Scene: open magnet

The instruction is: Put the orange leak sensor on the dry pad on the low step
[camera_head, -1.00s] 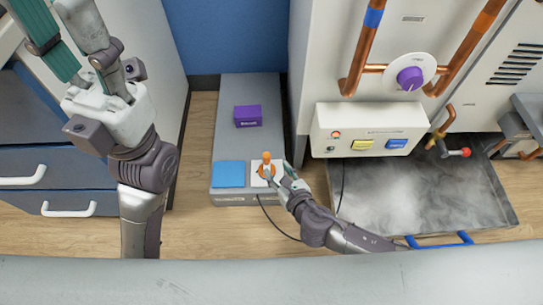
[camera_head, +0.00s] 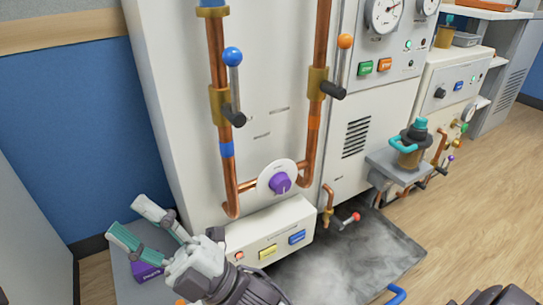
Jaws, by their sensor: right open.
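My right gripper (camera_head: 137,225) is in the lower left, open, its two pale-and-teal fingers spread apart with nothing between them. It is above the low grey step (camera_head: 122,270), which shows only in part at the bottom left. A small bit of orange (camera_head: 181,301) shows at the bottom edge below the gripper; it looks like the top of the orange leak sensor, but the rest is cut off. The pad under it is out of view.
A purple box (camera_head: 147,271) lies on the step beside the gripper. A white cabinet with copper pipes (camera_head: 215,80), a purple knob (camera_head: 280,183) and a button box (camera_head: 268,244) stands to the right. A steaming tray (camera_head: 345,265) lies on the floor.

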